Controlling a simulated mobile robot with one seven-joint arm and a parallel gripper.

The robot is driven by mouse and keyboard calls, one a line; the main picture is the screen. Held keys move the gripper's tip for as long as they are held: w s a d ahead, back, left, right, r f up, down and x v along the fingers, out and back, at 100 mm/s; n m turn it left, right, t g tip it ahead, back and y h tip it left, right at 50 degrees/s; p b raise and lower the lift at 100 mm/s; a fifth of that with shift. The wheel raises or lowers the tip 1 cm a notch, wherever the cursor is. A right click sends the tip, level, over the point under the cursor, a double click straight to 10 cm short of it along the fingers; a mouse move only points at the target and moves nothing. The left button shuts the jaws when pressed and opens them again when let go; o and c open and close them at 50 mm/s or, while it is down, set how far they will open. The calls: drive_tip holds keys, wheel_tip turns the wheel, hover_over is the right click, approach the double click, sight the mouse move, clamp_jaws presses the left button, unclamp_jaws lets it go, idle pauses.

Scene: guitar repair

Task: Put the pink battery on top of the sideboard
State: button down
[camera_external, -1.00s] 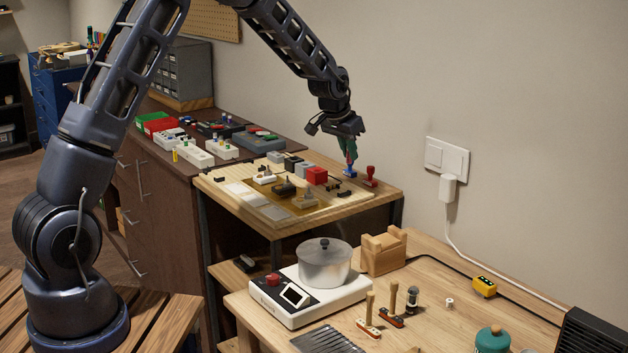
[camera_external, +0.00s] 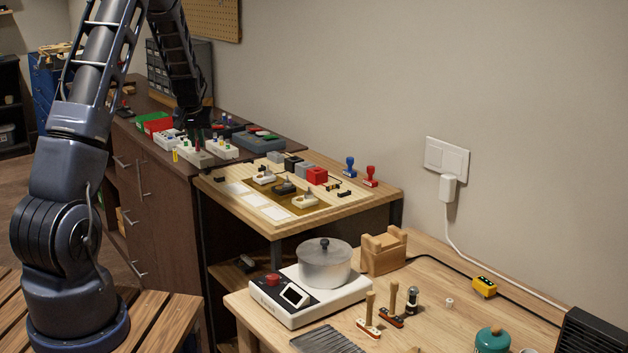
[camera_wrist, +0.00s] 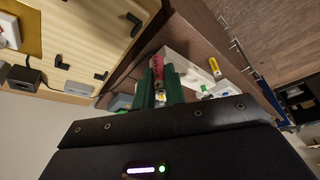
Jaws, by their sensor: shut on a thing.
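The pink battery (camera_wrist: 158,65) shows in the wrist view between the tips of my green fingers. My gripper (camera_wrist: 160,88) is shut on it, and the fingers hide part of it. In the external view my gripper (camera_external: 198,137) is low over the dark brown sideboard (camera_external: 166,165), among white holders. The battery cannot be made out there. I cannot tell whether it touches the sideboard top or a holder.
White holders (camera_external: 194,157) with small coloured parts stand around my gripper. A yellow battery (camera_external: 175,155) is near the sideboard's front edge. Green and red bins (camera_external: 155,124), a grey-blue case (camera_external: 259,141) and a drawer cabinet (camera_external: 190,68) crowd the top.

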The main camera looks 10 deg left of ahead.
drive_tip(key=s+a+f, duration=0.3)
drive_tip(key=a+f, duration=0.1)
drive_tip(key=f, duration=0.1)
drive_tip(key=s+d+f+m, duration=0.1)
drive_tip(key=s+d+f, duration=0.1)
drive_tip(key=s+f, duration=0.45)
drive_tip(key=s+d+f, duration=0.3)
drive_tip(key=s+f, duration=0.1)
drive_tip(key=f, duration=0.5)
wheel_tip(320, 180, up, 38)
drive_tip(key=w+a+n, duration=0.1)
drive_tip(key=w+a, duration=0.2)
drive_tip(key=w, duration=0.6)
drive_tip(key=w+a+n, duration=0.1)
drive_tip(key=w+a, duration=0.3)
drive_tip(key=w, duration=0.4)
wheel_tip(320, 180, down, 25)
drive_tip(key=shift+w+d+r, duration=0.1)
drive_tip(key=shift+w+d, duration=0.05)
